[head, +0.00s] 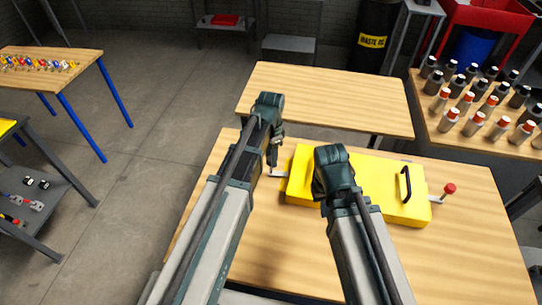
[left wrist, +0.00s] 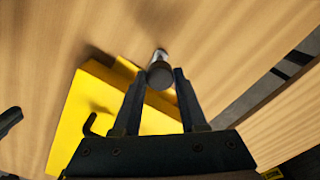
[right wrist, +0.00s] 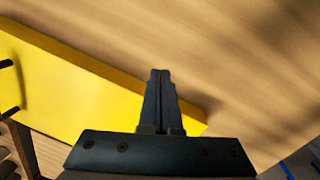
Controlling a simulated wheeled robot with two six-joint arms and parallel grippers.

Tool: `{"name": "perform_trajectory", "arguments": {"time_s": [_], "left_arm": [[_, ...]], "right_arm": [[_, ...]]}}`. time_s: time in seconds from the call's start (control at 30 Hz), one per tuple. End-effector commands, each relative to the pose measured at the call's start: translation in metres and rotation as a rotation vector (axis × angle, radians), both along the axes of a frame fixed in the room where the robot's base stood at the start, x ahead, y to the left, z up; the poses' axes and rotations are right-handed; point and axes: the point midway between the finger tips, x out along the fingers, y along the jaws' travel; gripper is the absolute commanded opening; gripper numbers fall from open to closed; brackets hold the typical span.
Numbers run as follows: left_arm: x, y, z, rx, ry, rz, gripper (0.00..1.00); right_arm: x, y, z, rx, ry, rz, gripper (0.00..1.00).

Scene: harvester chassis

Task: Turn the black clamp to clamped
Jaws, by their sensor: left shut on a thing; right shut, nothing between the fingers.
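The yellow chassis box (head: 385,185) lies on the wooden table. The black clamp (left wrist: 159,75) is at its left end; its dark round knob shows between my left fingertips in the left wrist view. Its pale metal lever (head: 280,175) shows at the box's left end in the head view, with the knob hidden by my gripper. My left gripper (head: 273,158) is shut on that knob. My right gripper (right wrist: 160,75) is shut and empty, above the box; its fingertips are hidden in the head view.
A red-knobbed clamp (head: 449,188) is at the box's right end, and a black handle (head: 405,184) stands on its top. Bottles (head: 475,125) crowd a table at the right. An empty wooden table (head: 330,98) stands behind. The table in front of the box is clear.

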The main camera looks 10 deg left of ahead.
Motion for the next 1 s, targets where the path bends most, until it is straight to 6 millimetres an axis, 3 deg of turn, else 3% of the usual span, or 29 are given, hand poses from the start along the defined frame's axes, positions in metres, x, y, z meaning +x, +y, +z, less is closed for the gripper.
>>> {"name": "perform_trajectory", "arguments": {"time_s": [0.8,0.83,1.0], "left_arm": [[-0.0003,0.0,-0.0001,0.001,0.001,-0.106,0.0],[-0.0003,0.0,-0.0001,0.001,0.001,-0.106,0.45],[-0.0001,0.0,-0.0001,0.0,0.0,-0.105,0.72]], "right_arm": [[0.0,0.0,-0.0001,0.0,0.0,0.0,0.0],[0.0,0.0,-0.0001,0.0,0.0,0.0,0.0],[0.0,0.0,-0.0001,0.0,0.0,0.0,0.0]]}}
